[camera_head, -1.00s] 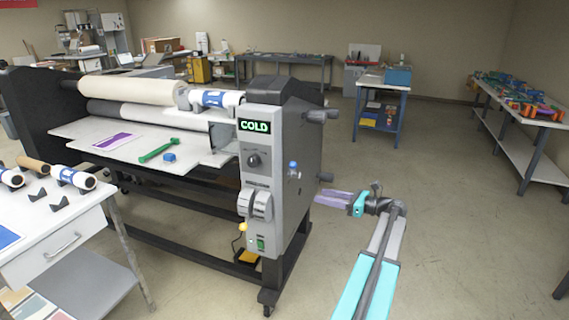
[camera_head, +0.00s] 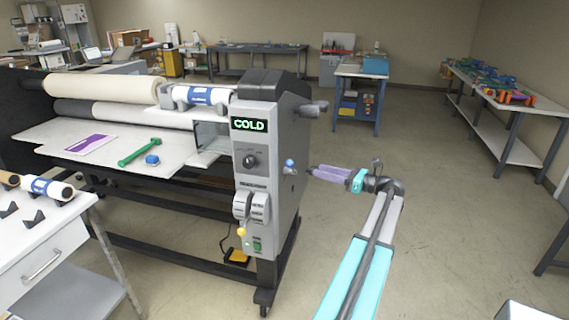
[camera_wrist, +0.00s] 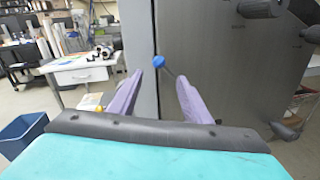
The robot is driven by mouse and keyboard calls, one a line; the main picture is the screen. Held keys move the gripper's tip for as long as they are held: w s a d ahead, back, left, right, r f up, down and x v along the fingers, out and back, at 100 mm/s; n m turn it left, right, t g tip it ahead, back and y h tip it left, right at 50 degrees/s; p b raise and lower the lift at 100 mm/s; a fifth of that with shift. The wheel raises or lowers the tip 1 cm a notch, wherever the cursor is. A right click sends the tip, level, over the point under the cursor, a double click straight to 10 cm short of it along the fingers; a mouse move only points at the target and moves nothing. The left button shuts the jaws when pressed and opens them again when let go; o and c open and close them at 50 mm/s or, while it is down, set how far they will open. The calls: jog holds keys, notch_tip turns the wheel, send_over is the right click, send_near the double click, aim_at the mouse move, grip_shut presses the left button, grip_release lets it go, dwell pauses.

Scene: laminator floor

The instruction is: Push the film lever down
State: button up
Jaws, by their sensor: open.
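The laminator (camera_head: 278,185) has a grey control end with a lit COLD display. A lever with a blue knob (camera_head: 290,163) sticks out of its right side face. A second lever with a yellow knob (camera_head: 241,231) is low on the front panel. No label tells which is the film lever. My gripper (camera_head: 312,171) is open and empty, just right of the blue knob and at about its height. In the wrist view the blue knob (camera_wrist: 158,61) shows between the fingertips of my gripper (camera_wrist: 160,76), a little beyond them. I see no contact.
Grey stubs (camera_head: 312,108) stick out of the laminator's side above the blue knob. A white table with rolls (camera_head: 45,187) stands at the left. A blue bin (camera_wrist: 22,133) shows in the wrist view. The floor (camera_head: 440,210) to the right is clear.

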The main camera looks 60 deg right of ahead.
aim_at(289, 163)
jog(key=shift+w, duration=0.1)
jog(key=w+p, duration=0.1)
jog(key=w, duration=0.3)
jog(key=w+a+p, duration=0.1)
jog(key=w+p, duration=0.1)
jog(key=w, duration=0.2)
jog(key=w+p, duration=0.1)
jog(key=w, duration=0.3)
jog(key=shift+w+a+r, duration=0.1)
jog(key=shift+w+a, duration=0.05)
jog(key=shift+a, duration=0.05)
jog(key=shift+w+a+p, duration=0.1)
jog(key=shift+w+p, duration=0.4)
jog(key=shift+w, duration=0.35)
